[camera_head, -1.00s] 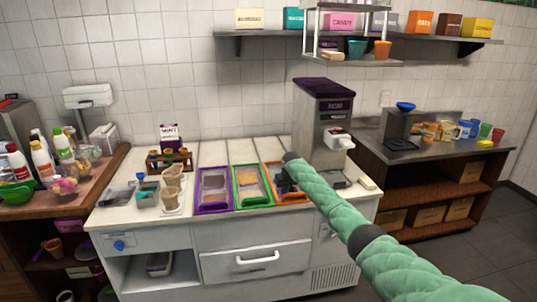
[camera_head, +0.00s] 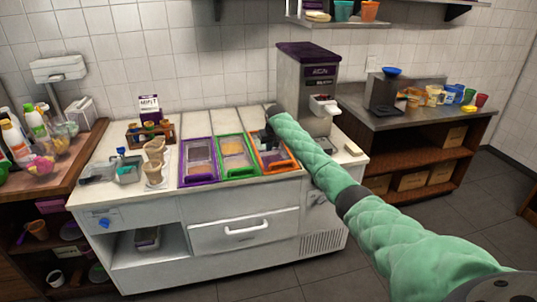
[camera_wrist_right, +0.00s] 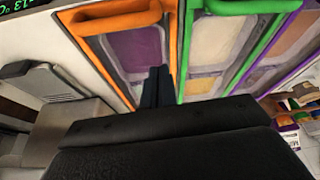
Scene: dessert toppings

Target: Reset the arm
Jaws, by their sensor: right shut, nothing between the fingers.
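My right arm, in a green quilted sleeve, reaches in from the lower right in the head view. Its dark gripper (camera_head: 268,137) is over the rear part of the orange-rimmed topping bin (camera_head: 287,167) and is partly hidden by the sleeve. In the right wrist view the two dark fingers (camera_wrist_right: 158,80) are together and empty, in front of the orange-rimmed bin (camera_wrist_right: 115,18) and the green-rimmed bin (camera_wrist_right: 262,48). I cannot tell how high above the bins they are. My left gripper is not in view.
The purple-rimmed bin (camera_head: 184,176) and green-rimmed bin (camera_head: 222,170) lie left of the orange one. A tall dispenser (camera_head: 308,85) stands close behind my right arm. Cones (camera_head: 154,172) and a wooden rack (camera_head: 135,139) stand on the left counter. A side counter (camera_head: 430,113) holds cups.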

